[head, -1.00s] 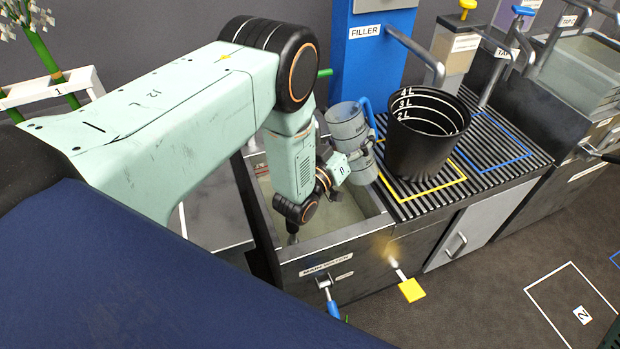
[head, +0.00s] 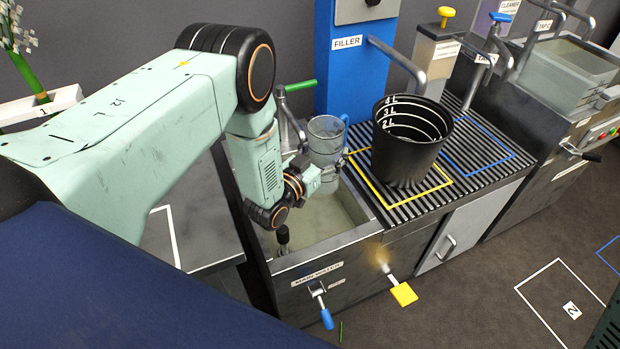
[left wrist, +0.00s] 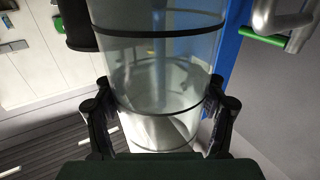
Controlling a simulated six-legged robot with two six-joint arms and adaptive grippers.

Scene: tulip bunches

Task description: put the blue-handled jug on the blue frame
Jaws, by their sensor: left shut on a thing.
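The clear jug (head: 327,142) with the blue handle (head: 346,126) is held over the basin's back right part, roughly upright. My left gripper (head: 312,180) is shut on its lower body. In the left wrist view the jug (left wrist: 158,75) sits between both fingers, and what looks like clear liquid shows inside. The blue frame (head: 508,167) is outlined on the ribbed drainboard, right of the black bucket; its visible inside is empty. The bucket hides part of its left side. My right gripper is not in view.
The black bucket (head: 405,165) stands in the yellow frame (head: 397,207), between jug and blue frame. The blue filler column (head: 352,90) and its spout (head: 398,62) rise behind. A tap with a blue top (head: 499,17) overhangs the drainboard's back. The basin (head: 330,245) lies below.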

